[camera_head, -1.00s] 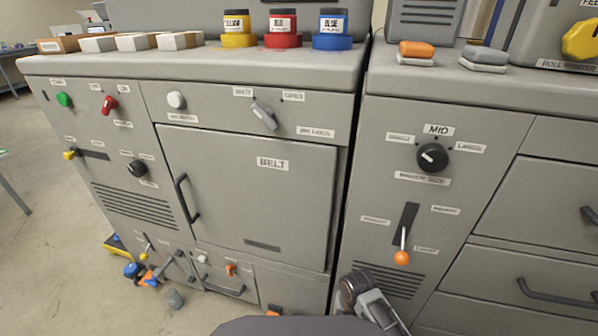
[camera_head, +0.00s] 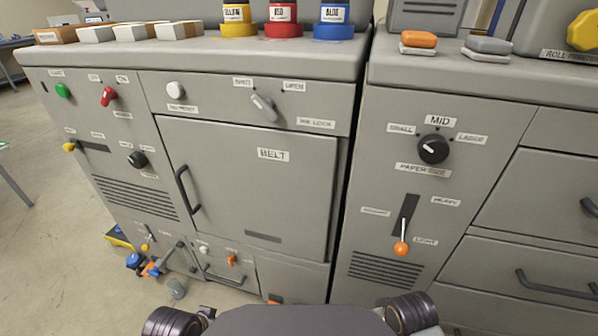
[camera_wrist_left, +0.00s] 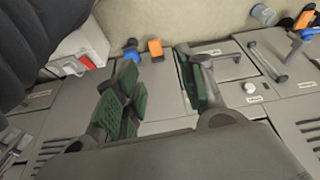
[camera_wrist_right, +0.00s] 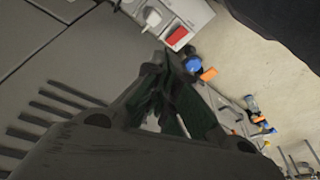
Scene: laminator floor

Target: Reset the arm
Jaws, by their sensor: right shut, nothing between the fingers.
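My left gripper (camera_wrist_left: 158,68) shows in the left wrist view. Its two green-padded fingers stand apart with nothing between them, in front of the grey machine's lower part. My right gripper (camera_wrist_right: 173,62) shows in the right wrist view. Its fingers are together and empty, close to the grey machine front and a red switch (camera_wrist_right: 177,35). In the head view, only dark round parts of my arms show at the bottom edge, left and right of my body. Both grippers are out of sight there.
Yellow (camera_head: 236,28), red (camera_head: 283,29) and blue (camera_head: 333,30) ink pots stand on top. Free floor (camera_head: 60,240) lies left.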

